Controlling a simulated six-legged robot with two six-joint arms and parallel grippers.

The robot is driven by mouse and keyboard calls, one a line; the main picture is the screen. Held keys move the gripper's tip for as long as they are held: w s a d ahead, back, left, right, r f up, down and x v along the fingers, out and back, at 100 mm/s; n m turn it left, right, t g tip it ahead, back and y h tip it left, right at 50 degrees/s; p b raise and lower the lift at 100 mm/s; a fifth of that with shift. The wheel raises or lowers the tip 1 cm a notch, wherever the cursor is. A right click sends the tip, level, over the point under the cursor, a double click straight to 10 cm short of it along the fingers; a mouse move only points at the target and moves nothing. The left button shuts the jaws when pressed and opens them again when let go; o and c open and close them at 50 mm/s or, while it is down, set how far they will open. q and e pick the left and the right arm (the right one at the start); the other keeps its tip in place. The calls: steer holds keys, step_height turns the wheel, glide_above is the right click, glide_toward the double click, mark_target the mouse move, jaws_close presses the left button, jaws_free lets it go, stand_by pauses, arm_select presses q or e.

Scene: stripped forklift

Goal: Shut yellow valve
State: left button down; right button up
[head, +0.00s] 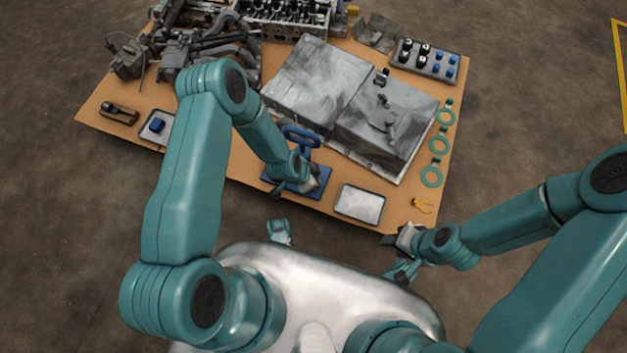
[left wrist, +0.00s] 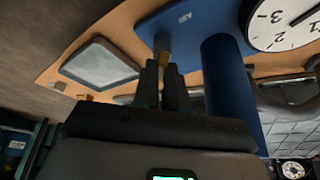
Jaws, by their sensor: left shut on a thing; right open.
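In the head view my left gripper (head: 308,184) is at the blue stand (head: 280,181), and the wrist hides the valve there. A blue post (left wrist: 230,85) and a white dial gauge (left wrist: 288,22) are right of the fingers in the wrist view. My right gripper (head: 400,241) is open and empty at the table's front right edge.
A shallow tray (head: 360,204) lies right of the stand, with a small orange piece (head: 422,205) farther right. Large grey blocks (head: 318,80) stand behind. Teal rings (head: 438,147) line the right side. A small tray (head: 157,127) holds a blue block at left.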

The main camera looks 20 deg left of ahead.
arm_select(q)
steer(key=shift+w+d, duration=0.1)
stand_by(0.4)
steer(key=c, duration=1.2)
jaws_free()
steer(key=p+v, duration=0.6)
steer(key=v, duration=1)
steer(key=shift+r, duration=0.2)
